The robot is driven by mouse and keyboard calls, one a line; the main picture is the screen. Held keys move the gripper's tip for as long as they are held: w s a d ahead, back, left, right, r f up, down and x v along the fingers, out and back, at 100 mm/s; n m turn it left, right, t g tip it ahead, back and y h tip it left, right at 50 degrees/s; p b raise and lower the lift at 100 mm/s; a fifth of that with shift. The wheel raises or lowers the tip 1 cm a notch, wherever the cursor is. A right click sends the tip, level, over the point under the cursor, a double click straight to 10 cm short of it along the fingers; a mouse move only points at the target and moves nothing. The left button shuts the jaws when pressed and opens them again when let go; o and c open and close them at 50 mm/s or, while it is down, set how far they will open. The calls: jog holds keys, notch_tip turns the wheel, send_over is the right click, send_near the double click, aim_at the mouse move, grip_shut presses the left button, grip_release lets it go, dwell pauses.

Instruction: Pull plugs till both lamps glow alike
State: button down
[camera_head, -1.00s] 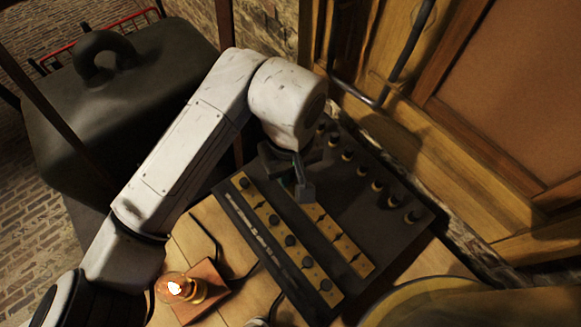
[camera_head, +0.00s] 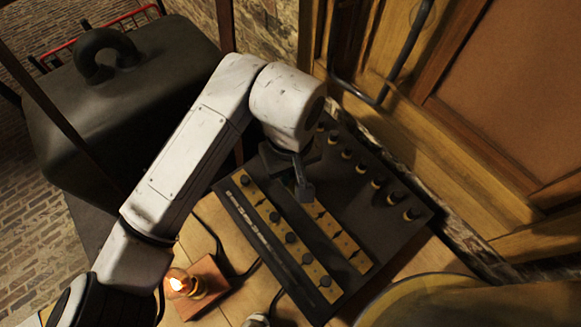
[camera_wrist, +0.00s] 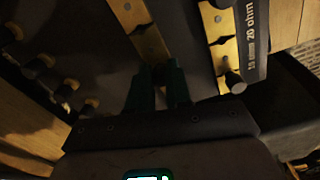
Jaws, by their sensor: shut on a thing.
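The dark plug box (camera_head: 385,228) lies on the bench with two brass strips. The left strip (camera_head: 315,270) carries several black plugs (camera_head: 291,237). The right strip (camera_head: 345,243) shows bare notches where visible; my gripper covers its upper end. My gripper (camera_head: 304,190) is over that upper end, fingers pointing down. In the wrist view my gripper (camera_wrist: 159,88) is shut on a dark thing, likely a plug, too shadowed to make out. A lamp (camera_head: 180,281) glows on a wooden block at lower left. A second lamp cannot be made out.
Several black plugs with brass collars (camera_head: 377,182) stand along the box's right edge. The wrist view shows a label (camera_wrist: 256,30) reading "20 ohm" beside one strip. Dark cables (camera_head: 236,270) run over the bench. A panelled wooden wall rises at right.

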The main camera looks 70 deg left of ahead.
jog(key=c, duration=1)
grip_release()
jog(key=shift+o, duration=0.2)
notch_tip(320, 180, up, 11)
jog(key=shift+f, duration=0.15)
jog(key=shift+w, duration=0.1)
